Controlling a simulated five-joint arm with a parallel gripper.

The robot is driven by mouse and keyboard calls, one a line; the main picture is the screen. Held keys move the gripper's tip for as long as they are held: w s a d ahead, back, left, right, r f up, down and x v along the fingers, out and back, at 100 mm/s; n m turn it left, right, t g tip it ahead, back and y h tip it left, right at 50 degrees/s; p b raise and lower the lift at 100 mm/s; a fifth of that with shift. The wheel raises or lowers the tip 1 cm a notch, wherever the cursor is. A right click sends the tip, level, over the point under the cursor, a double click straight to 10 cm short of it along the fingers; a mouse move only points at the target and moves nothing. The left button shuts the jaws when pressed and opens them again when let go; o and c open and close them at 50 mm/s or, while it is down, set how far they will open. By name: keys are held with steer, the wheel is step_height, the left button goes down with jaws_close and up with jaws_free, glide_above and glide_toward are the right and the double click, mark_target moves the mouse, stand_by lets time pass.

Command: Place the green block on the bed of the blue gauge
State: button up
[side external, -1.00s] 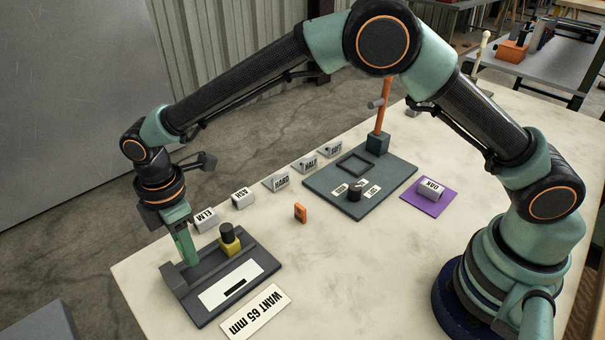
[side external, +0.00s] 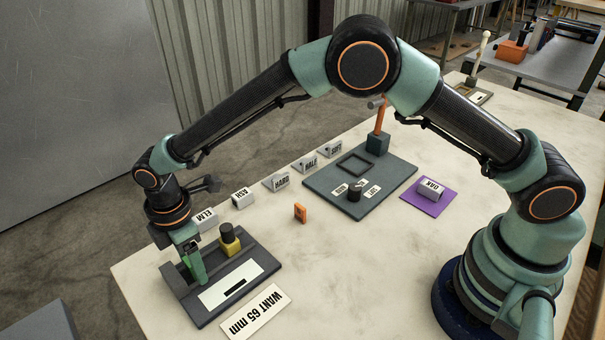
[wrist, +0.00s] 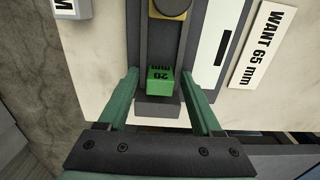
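The green block (wrist: 159,82), marked 20 mm, lies between my fingers in the wrist view. A thin gap shows on each side of it. In the side view only a bright green sliver of it (side external: 186,262) shows behind a finger. My gripper (wrist: 160,74) is open around the block, at the gauge's left end in the side view (side external: 194,268). The gauge (side external: 252,252) looks dark slate grey, with a channel between two rails. The block appears within this channel, beside the grey end stop (wrist: 158,107); whether it rests fully on the bed is hard to tell.
A yellow slider with a black knob (side external: 229,241) sits further along the gauge. A WANT 65 mm card (side external: 257,311) lies in front. ELM (side external: 206,221) and ASH (side external: 243,198) blocks stand behind. An orange piece (side external: 300,212) stands on clear table.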

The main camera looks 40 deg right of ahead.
steer(key=shift+r, duration=0.1)
step_height(320, 180, up, 12)
steer(key=d+r+m+t, duration=0.1)
steer(key=d+r+m, duration=0.3)
steer(key=d+r, duration=0.35)
steer(key=s+d+r+m+t, duration=0.1)
steer(key=s+d+r+m, duration=0.15)
steer(key=d, duration=0.35)
steer(key=s+d+r+m+t, duration=0.1)
steer(key=s+d+m, duration=0.15)
steer(key=d, duration=0.35)
steer(key=s+d+r+m+t, duration=0.1)
steer(key=d+r+m, duration=0.1)
steer(key=d+m, duration=0.3)
steer(key=s+d+f+m+t, duration=0.1)
steer(key=s+d+f+m, duration=0.1)
steer(key=s+d+m, duration=0.2)
steer(key=s+d, duration=0.2)
steer(key=d, duration=0.1)
steer(key=shift+s+d+t, duration=0.25)
steer(key=shift+d+t, duration=0.05)
steer(key=shift+d, duration=0.1)
